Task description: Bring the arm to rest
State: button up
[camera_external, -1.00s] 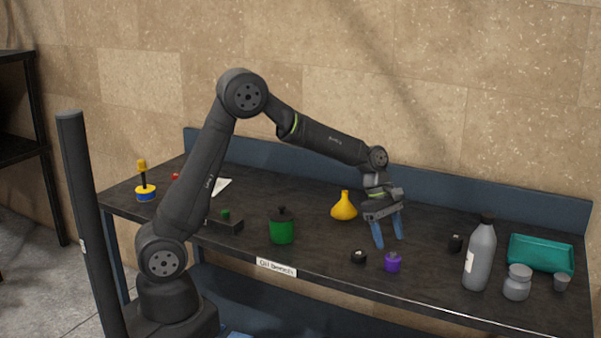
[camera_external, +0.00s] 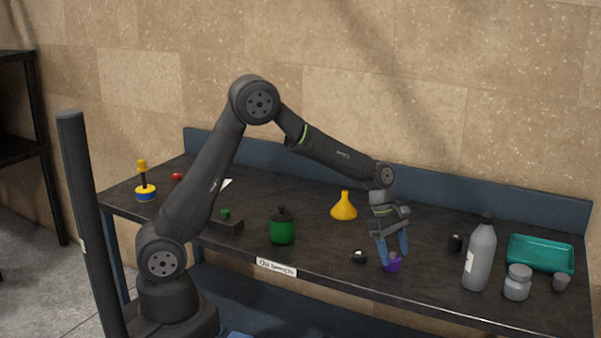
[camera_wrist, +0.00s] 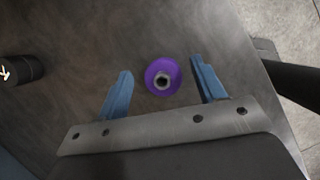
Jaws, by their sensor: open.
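My gripper (camera_external: 395,252) has two blue fingers pointing down at the bench. It is open, with a small purple container (camera_external: 392,264) low between and just in front of the fingertips. In the wrist view my gripper (camera_wrist: 162,88) shows both fingers apart, and the round purple container (camera_wrist: 163,77) lies between them with a gap on each side. The container stands on the dark bench top (camera_external: 320,238). How near the fingertips are to the bench is hard to tell.
A small black part (camera_external: 359,257) lies just left of the gripper. A grey bottle (camera_external: 480,258), grey jar (camera_external: 517,283) and teal tray (camera_external: 541,254) stand to the right. A yellow funnel (camera_external: 344,208) and green pot (camera_external: 282,229) stand to the left. The bench's front edge is close.

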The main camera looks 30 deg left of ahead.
notch_tip(320, 180, up, 2)
jog(key=shift+r, duration=0.1)
jog(key=s+d+r, duration=0.2)
jog(key=s+r, duration=0.5)
jog(key=s, duration=0.4)
jog(key=w+a+n+t, duration=0.4)
jog(key=w+a+n, duration=0.7)
jog(key=w+a, duration=0.25)
jog(key=w+a+f, duration=0.2)
jog(key=w, duration=0.1)
jog(key=w+a+f, duration=0.2)
jog(key=w, duration=0.1)
jog(key=w+a+f, duration=0.2)
jog(key=w+f, duration=0.1)
jog(key=shift+w+a, duration=0.1)
jog(key=shift+a, duration=0.1)
jog(key=s+d+r+m+g, duration=0.1)
jog(key=s+d+r+m, duration=0.3)
jog(key=s+d, duration=0.8)
notch_tip(320, 180, up, 3)
jog(key=shift+s+f, duration=0.2)
jog(key=shift+s, duration=0.9)
